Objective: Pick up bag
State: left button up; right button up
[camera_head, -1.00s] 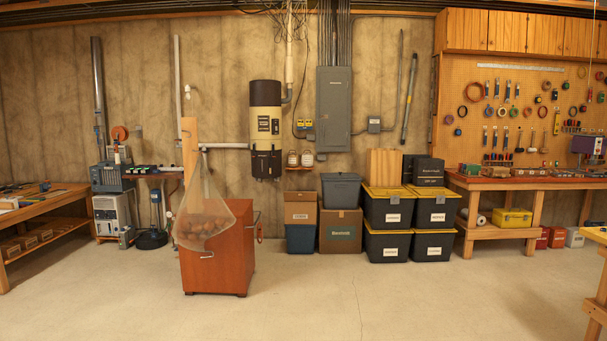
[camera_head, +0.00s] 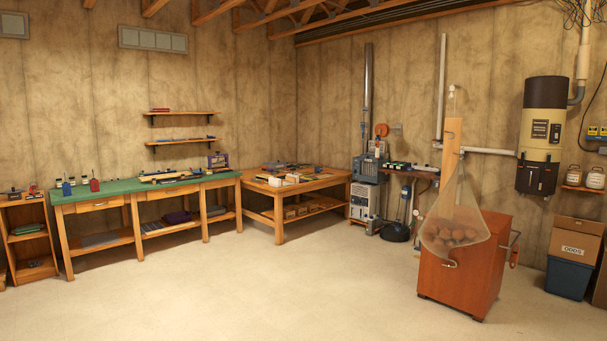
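A beige mesh bag (camera_head: 455,228) with several round brown things in its bottom hangs from a tall wooden post (camera_head: 450,160) at the right. The bag hangs against the front of a reddish-brown wooden cabinet (camera_head: 455,287) that stands on the floor. The bag tapers upward to a narrow top near the upper part of the post. Neither of my grippers shows in the head view.
A green-topped workbench (camera_head: 140,187) and a wooden table (camera_head: 325,186) line the walls at the left and back. Cardboard and blue boxes (camera_head: 568,277) stand at the right edge. The floor (camera_head: 270,290) in front is wide and clear.

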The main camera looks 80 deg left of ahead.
aim_at(94, 183)
jog(key=u, duration=3.85)
jog(key=i+u, duration=0.1)
jog(key=i, duration=4.9)
jog(key=l, duration=0.1)
